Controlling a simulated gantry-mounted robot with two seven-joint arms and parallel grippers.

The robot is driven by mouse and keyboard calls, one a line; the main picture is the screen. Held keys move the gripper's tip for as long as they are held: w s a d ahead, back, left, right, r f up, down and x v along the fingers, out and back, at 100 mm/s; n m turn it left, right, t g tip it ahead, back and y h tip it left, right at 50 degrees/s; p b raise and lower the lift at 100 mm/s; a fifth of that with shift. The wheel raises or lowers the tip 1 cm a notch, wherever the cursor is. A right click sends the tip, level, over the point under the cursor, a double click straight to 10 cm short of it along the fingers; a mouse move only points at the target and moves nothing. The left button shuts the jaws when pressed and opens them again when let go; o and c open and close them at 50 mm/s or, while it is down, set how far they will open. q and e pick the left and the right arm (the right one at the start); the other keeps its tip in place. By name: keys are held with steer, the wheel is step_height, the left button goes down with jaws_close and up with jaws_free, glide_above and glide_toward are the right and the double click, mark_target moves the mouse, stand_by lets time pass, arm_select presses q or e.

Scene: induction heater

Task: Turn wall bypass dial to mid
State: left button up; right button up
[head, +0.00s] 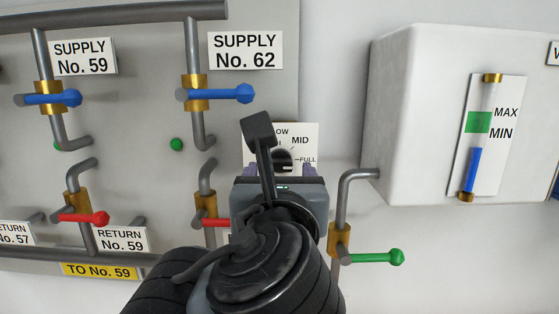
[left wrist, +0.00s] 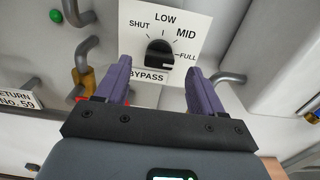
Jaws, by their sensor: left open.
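The black bypass dial (left wrist: 160,54) sits on a white plate (left wrist: 185,28) marked SHUT, LOW, MID, FULL and BYPASS in the left wrist view. Its pointer setting is too small to read surely. In the head view the dial (head: 283,156) shows only in part, behind my left wrist and gripper. My left gripper (left wrist: 159,67) is open, with its two purple fingers spread to either side below the dial and apart from it. The left gripper (head: 278,171) in the head view is in front of the plate's lower edge. My right gripper is not in view.
A pipe with a green-handled valve (head: 378,257) is close to the right of my left gripper. A red-handled valve (head: 209,222) is close on its left. A white tank (head: 420,110) with a level gauge juts out at right. Blue-handled supply valves (head: 230,94) are upper left.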

mark_target(280, 165)
arm_select(q)
steer(key=shift+w+p, duration=0.4)
steer(key=shift+w, duration=1.75)
steer(key=shift+c, duration=0.5)
steer(key=c, duration=1)
